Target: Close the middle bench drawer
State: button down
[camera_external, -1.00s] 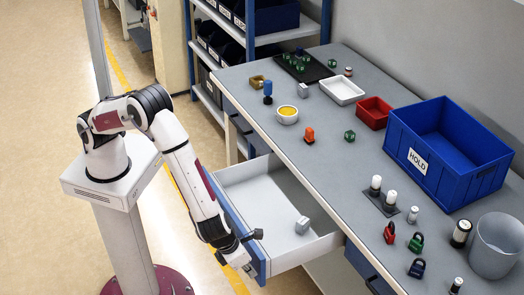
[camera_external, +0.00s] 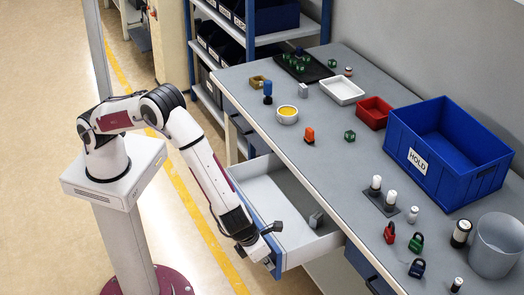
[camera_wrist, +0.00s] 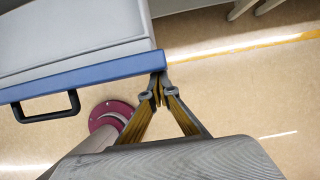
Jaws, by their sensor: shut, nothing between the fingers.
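The middle bench drawer (camera_external: 272,200) is partly open, sticking out from the bench's front. Its blue front panel shows in the wrist view (camera_wrist: 90,74), with a black handle (camera_wrist: 48,107) on it. My gripper (camera_external: 270,263) is at the near right end of that panel. In the wrist view my gripper's fingers (camera_wrist: 157,88) are shut and empty, with the tips at the panel's right end, off to the right of the handle. They look to be touching the panel, but contact is not certain. A small grey block (camera_external: 315,219) lies inside the drawer.
The benchtop (camera_external: 340,200) above holds a blue HOLD bin (camera_external: 412,155), a red tray (camera_external: 374,112), a white tray (camera_external: 342,91), padlocks and small parts. Another blue drawer front (camera_external: 366,270) sits to the right. The floor in front of the drawer is clear.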

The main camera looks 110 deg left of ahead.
aim_at(314, 241)
jog(key=w+a, duration=1.4)
jog(key=w, duration=0.1)
jog(key=shift+a, duration=0.4)
jog(key=shift+s+d, duration=0.15)
jog(key=shift+s, duration=0.05)
jog(key=shift+s+d, duration=1.15)
jog(key=shift+s+d+r, duration=0.2)
jog(key=shift+r, duration=0.05)
jog(key=shift+v, duration=4.75)
jog(key=shift+a, duration=0.1)
